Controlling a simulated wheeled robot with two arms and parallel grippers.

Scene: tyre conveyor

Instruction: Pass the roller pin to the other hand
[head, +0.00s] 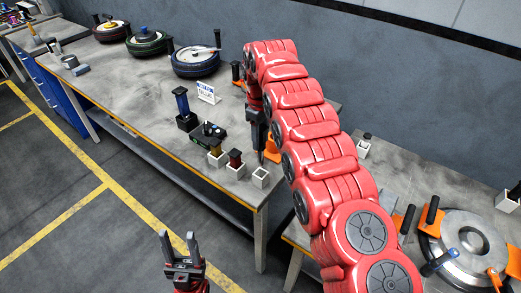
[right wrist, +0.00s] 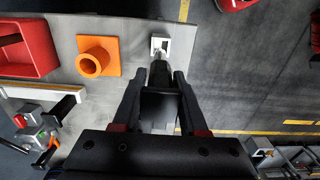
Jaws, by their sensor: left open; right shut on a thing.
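My right gripper (head: 257,135) points down over the near right corner of the long workbench. I cannot tell whether pin and holder touch. My left gripper (head: 180,246) is open and empty, low in front of the bench, apart from the pin.
White holders with a red-topped piece (head: 235,160) and a yellow-topped piece (head: 217,150) stand beside the empty-looking one. A dark device (head: 208,133) and a blue sign (head: 206,92) are behind. Wheels line the bench's back. An orange holder (right wrist: 98,57) is near my right gripper.

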